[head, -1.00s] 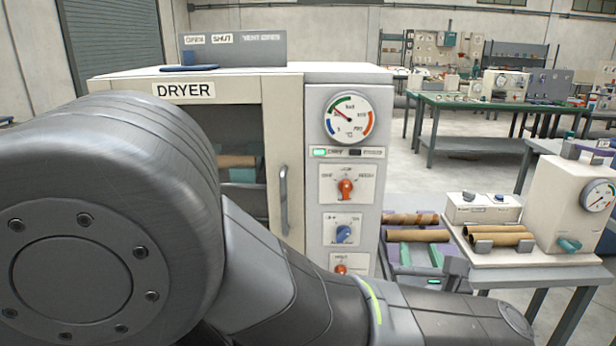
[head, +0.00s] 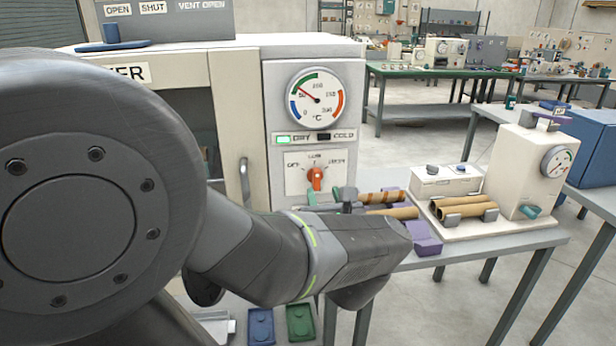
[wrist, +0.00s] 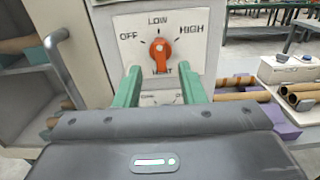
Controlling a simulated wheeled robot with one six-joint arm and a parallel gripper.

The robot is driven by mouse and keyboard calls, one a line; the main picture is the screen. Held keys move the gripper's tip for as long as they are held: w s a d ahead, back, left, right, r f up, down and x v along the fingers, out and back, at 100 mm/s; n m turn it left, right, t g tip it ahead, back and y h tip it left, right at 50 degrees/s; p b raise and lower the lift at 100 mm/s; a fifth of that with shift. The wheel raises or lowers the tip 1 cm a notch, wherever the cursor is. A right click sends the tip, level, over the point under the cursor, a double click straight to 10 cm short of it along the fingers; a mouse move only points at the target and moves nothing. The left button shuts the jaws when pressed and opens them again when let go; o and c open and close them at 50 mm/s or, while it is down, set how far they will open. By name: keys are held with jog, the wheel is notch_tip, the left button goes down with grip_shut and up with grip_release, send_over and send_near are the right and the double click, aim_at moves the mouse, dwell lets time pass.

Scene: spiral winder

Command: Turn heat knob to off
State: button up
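The heat knob (head: 316,178) is orange and sits on a white plate on the dryer's (head: 262,95) front panel. In the wrist view the heat knob (wrist: 160,49) points up toward LOW, with OFF to its left and HIGH to its right. My gripper (wrist: 159,70) is open, its two green fingers spread apart below and to either side of the knob. In the head view my arm hides the panel below the heat plate.
The dryer's door handle (wrist: 60,52) sticks out left of the panel. Brown tubes (head: 390,203) and a bench with a white machine (head: 525,170) stand to the right.

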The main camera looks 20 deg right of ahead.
aim_at(318, 178)
jog(key=x, duration=0.7)
jog(key=shift+w, duration=0.4)
grip_shut()
